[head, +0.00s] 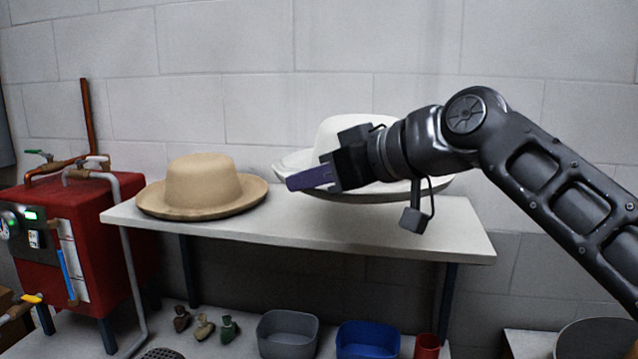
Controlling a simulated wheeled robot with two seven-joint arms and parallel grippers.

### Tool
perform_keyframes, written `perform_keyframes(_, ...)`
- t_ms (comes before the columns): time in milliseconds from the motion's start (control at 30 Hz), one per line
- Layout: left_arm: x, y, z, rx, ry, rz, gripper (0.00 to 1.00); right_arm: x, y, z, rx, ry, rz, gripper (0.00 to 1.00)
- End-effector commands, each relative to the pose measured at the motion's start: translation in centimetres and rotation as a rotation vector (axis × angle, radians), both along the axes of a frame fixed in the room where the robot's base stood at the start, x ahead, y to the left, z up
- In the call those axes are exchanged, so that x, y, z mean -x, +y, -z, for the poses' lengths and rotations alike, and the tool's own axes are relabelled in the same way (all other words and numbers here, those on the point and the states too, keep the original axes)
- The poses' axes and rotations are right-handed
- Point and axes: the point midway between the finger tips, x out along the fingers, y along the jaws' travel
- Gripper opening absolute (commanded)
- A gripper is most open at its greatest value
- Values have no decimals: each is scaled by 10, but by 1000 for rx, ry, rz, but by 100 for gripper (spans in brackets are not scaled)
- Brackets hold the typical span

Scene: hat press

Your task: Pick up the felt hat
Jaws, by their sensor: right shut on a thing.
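A white hat (328,138) is at the back right of the table (370,232), partly hidden behind my right gripper and wrist. My right gripper (308,179) comes in from the right, its purple fingers pointing left at the left side of the white hat's brim. It is shut on the brim, though the wrist hides much of the contact. Whether the hat touches the tabletop is hard to tell. A tan hat (203,183) sits upright on the left part of the table, apart from the gripper. My left gripper is out of view.
A red machine (97,205) with pipes stands left of the table. Below the table are a grey bin (287,338), a blue bin (367,342), a red cup (427,346) and small bottle-like items (204,327). A wall is close behind. The table's front right is clear.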

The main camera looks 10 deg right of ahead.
Motion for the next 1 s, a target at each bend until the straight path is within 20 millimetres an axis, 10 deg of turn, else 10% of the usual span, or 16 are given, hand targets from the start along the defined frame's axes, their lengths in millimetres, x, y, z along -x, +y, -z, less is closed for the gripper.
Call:
perform_keyframes(400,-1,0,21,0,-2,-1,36,74,31,0,0,-3,-1,0)
perform_keyframes(1000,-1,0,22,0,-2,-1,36,81,34,-1,0,-1,0,0)
